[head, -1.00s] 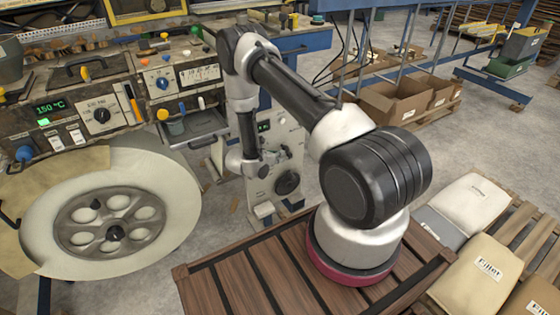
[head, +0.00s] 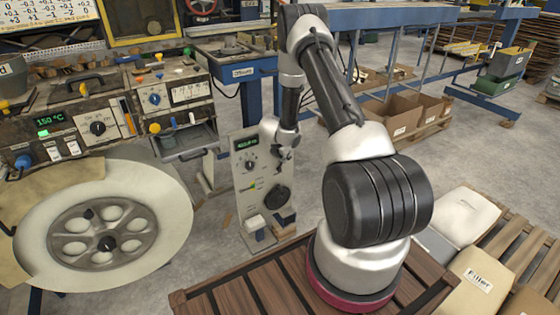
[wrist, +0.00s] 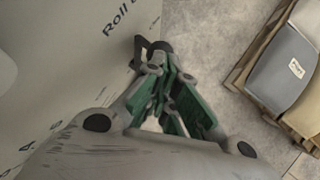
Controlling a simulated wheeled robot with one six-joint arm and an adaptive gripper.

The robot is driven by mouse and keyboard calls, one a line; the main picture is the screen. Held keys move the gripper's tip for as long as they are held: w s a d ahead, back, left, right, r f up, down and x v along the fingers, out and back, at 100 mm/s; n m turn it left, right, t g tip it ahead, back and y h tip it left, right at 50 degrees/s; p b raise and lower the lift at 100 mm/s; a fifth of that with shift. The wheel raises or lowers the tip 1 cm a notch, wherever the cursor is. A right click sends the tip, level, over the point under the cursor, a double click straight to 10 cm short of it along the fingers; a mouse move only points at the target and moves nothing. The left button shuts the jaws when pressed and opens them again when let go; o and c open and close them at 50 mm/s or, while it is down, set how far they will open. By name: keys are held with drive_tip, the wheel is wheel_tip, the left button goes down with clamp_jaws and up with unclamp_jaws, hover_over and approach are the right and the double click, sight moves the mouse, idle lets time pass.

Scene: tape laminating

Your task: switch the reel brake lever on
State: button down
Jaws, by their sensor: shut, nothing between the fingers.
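My gripper (head: 283,155) is in front of the upper right of the grey upright control panel (head: 243,178). In the wrist view my gripper (wrist: 170,72) is shut and empty, its green-lined fingers together. A dark bracket-like part (wrist: 148,50) shows at the fingertips beside a pale face printed "Roll"; I cannot tell whether they touch. No label in the frames names the reel brake lever, so I cannot tell which part it is. The panel has a green display (head: 246,143), a small knob (head: 249,164) and a large black round knob (head: 278,197).
A large reel (head: 105,235) with a spoked hub stands at left, below a bench of knobs and switches (head: 80,125). A slatted wooden platform (head: 240,290) lies in front. Filler bags (head: 480,280) lie on a pallet at right. Open floor (head: 340,135) shows behind.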

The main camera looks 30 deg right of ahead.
drive_tip(key=shift+d+f, duration=0.15)
drive_tip(key=shift+d, duration=1.3)
